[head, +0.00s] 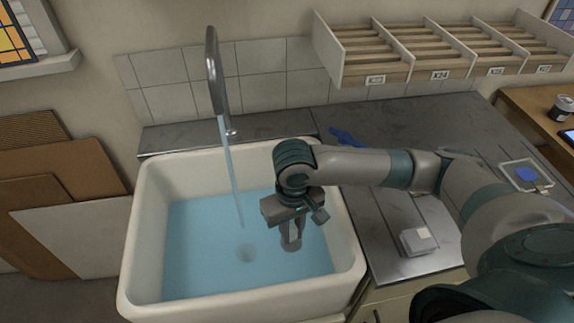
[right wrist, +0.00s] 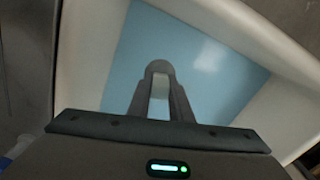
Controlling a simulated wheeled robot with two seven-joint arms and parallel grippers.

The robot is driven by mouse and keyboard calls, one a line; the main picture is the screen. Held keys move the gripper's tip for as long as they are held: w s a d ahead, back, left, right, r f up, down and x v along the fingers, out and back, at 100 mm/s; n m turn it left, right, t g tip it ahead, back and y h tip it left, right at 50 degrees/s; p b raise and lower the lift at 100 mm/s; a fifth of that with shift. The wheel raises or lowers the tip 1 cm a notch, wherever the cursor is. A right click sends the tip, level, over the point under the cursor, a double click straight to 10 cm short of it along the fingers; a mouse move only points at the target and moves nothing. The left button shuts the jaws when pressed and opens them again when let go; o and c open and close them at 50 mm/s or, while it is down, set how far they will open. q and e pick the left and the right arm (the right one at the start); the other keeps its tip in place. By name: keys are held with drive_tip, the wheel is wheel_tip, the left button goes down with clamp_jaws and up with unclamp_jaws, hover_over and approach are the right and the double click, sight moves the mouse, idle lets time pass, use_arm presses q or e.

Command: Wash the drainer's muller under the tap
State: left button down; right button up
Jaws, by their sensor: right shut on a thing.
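My right gripper (head: 291,232) points down inside the white sink (head: 134,240), over the blue water (head: 195,265) in its right half. It is shut on the muller (head: 291,245), a small greyish glass piece that is mostly hidden by the fingers. In the right wrist view the muller's rounded end (right wrist: 159,68) shows at the fingertips against the blue. The tap (head: 214,75) runs, and its stream (head: 232,175) falls to the left of my gripper, apart from it. My left gripper is out of view.
A metal drainer (head: 395,215) lies right of the sink, with a pale block (head: 418,240), a blue item (head: 346,137) and a small tray (head: 513,172) with blue on it. A labelled wooden rack (head: 440,55) hangs behind. Boards (head: 60,240) lean at left.

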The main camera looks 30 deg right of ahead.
sight(294, 243)
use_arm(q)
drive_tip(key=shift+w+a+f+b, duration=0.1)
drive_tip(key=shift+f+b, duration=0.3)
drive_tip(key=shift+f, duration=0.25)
use_arm(e)
drive_tip(key=shift+s+f, duration=0.25)
drive_tip(key=shift+f, duration=0.7)
drive_tip(key=shift+s+f, duration=0.25)
drive_tip(key=shift+f, duration=0.7)
